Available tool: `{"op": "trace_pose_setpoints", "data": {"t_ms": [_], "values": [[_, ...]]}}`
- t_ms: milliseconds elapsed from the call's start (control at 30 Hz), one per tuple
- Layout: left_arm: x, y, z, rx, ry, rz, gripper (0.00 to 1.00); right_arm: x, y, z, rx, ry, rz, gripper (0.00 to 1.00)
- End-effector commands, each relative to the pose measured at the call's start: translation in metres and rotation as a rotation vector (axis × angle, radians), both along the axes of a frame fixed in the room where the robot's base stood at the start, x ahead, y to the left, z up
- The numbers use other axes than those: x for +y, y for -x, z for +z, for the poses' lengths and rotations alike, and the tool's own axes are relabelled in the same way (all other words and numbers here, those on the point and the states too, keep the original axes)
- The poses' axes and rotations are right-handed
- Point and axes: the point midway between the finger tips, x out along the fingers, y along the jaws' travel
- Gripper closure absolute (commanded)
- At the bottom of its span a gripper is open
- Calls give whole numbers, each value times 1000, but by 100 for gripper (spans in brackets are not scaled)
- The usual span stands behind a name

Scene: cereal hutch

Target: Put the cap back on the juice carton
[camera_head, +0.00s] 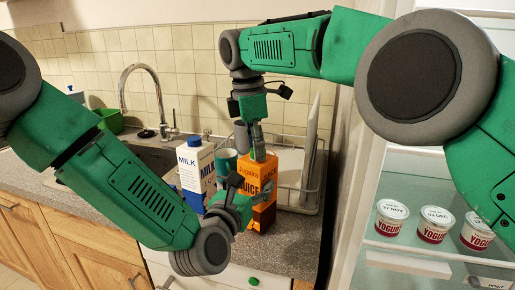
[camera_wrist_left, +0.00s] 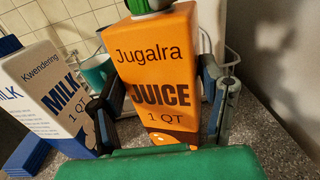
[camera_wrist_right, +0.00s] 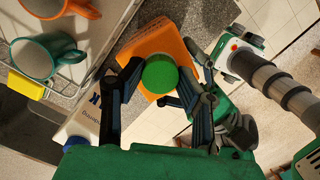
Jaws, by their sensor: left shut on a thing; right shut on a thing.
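The orange juice carton (camera_head: 265,170) stands upright on the counter, right of the milk carton. My left gripper (camera_head: 245,197) is shut on the carton's lower part; the left wrist view shows the fingers on both sides of the carton (camera_wrist_left: 155,65). My right gripper (camera_head: 257,150) points down over the carton's top. In the right wrist view, it is shut on the round green cap (camera_wrist_right: 160,73), with the orange carton (camera_wrist_right: 155,42) beneath. In the left wrist view, the cap is cut off at the carton's top edge. I cannot tell whether it touches the spout.
A milk carton (camera_head: 195,165) with a blue cap stands close left of the juice. A teal mug (camera_head: 226,163) and a dish rack (camera_head: 300,190) are behind. The sink (camera_head: 150,155) is left; the open fridge with yogurt cups (camera_head: 435,225) is right.

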Motion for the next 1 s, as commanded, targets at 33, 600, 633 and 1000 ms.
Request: {"op": "trace_pose_setpoints", "data": {"t_ms": [33, 600, 633, 1000], "values": [[1, 0, 0, 0, -1, 1, 100, 1, -1, 0, -3, -1, -97, 80], [-1, 1, 0, -1, -2, -4, 100, 3, -1, 1, -3, -3, -377, 57], [-1, 1, 0, -1, -2, -4, 100, 3, -1, 1, -3, -3, -377, 50], [-1, 1, 0, 0, 0, -3, 100, 2, -1, 1, -2, -1, -377, 26]]}}
